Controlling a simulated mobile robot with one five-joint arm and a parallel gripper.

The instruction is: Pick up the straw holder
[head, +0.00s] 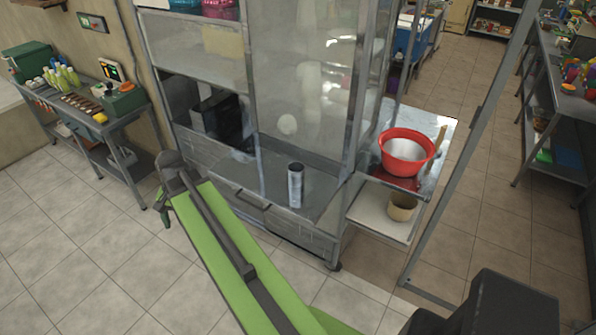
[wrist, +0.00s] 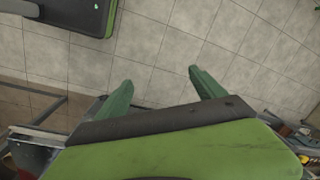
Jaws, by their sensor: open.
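A grey metal cylinder (head: 295,186), which looks like the straw holder, stands upright on the front ledge of the metal-and-glass press cabinet in the head view. My gripper (wrist: 160,76) shows in the wrist view with its two green fingers spread wide and nothing between them. In the head view my green arm reaches up and left in front of the cabinet, with its end left of the cylinder and apart from it. The fingers are mostly hidden there. The cylinder does not show in the wrist view; tiled floor lies beyond the fingers.
The press cabinet (head: 230,165) stands before me. A red bowl (head: 405,146) sits on its right side shelf, above a tan pot (head: 403,207). A side table (head: 98,122) with bottles and tools is at left. Tiled floor (head: 75,250) at front left is clear.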

